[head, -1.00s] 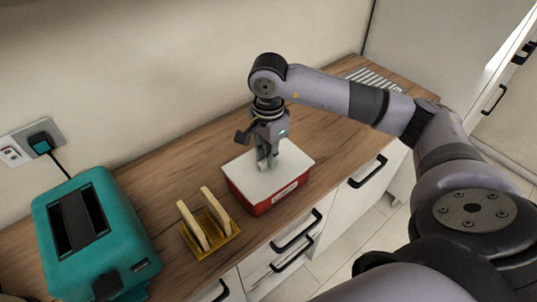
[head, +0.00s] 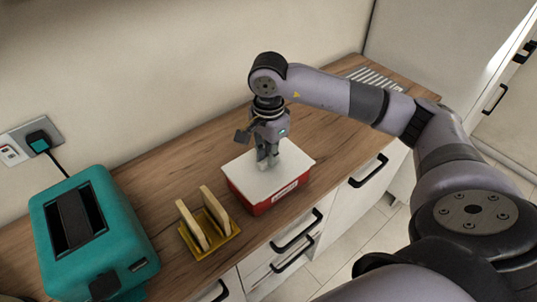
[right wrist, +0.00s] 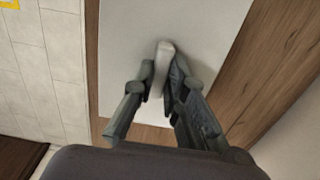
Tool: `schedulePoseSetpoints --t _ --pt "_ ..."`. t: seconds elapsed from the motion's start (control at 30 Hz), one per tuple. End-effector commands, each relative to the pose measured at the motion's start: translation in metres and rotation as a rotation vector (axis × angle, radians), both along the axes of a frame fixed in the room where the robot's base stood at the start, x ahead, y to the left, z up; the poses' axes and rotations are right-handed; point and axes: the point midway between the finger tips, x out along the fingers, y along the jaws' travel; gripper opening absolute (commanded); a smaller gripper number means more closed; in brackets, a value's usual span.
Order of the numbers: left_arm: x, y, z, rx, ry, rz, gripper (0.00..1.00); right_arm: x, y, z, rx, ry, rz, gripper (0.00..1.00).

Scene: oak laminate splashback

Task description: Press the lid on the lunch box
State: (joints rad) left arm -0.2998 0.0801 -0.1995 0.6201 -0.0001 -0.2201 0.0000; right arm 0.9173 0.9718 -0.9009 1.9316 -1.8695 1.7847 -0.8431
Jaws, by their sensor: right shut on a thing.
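The red lunch box (head: 263,205) stands on the wooden worktop, with a pale label on its front. The white lid (head: 290,164) lies over its top and covers the opening; I cannot tell whether it is pressed fully home. My right gripper (head: 267,163) points down at the middle of the lid, shut on its raised pale handle. In the right wrist view the handle (right wrist: 162,62) shows between the fingertips, above the flat lid (right wrist: 200,30). My left gripper is not in view.
A yellow rack (head: 227,240) holding upright toast slices stands left of the box on the worktop (head: 160,165). A teal toaster (head: 125,225) is farther left, plugged into a wall socket. Black-handled drawers lie below the front edge.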

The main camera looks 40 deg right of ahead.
Motion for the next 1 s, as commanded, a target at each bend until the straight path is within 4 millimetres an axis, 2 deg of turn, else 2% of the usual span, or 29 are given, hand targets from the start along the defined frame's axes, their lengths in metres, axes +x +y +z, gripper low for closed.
schedulePoseSetpoints --t 0.43,0.47,0.7,0.8,1.0 --pt "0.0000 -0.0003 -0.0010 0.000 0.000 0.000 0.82 0.0000 -0.0002 -0.0003 0.000 0.000 0.000 0.00" --pt "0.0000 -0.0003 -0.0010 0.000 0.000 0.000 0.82 0.0000 -0.0002 -0.0003 0.000 0.000 0.000 0.15" --pt "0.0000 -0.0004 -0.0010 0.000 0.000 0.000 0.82 0.0000 -0.0001 -0.0004 0.000 0.000 0.000 0.31" --pt "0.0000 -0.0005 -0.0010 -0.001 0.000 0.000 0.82 -0.0001 -0.0001 -0.0004 0.000 0.000 0.000 0.36" --pt "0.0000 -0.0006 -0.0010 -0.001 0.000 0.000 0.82 -0.0001 -0.0001 -0.0005 0.000 0.000 0.000 0.36"
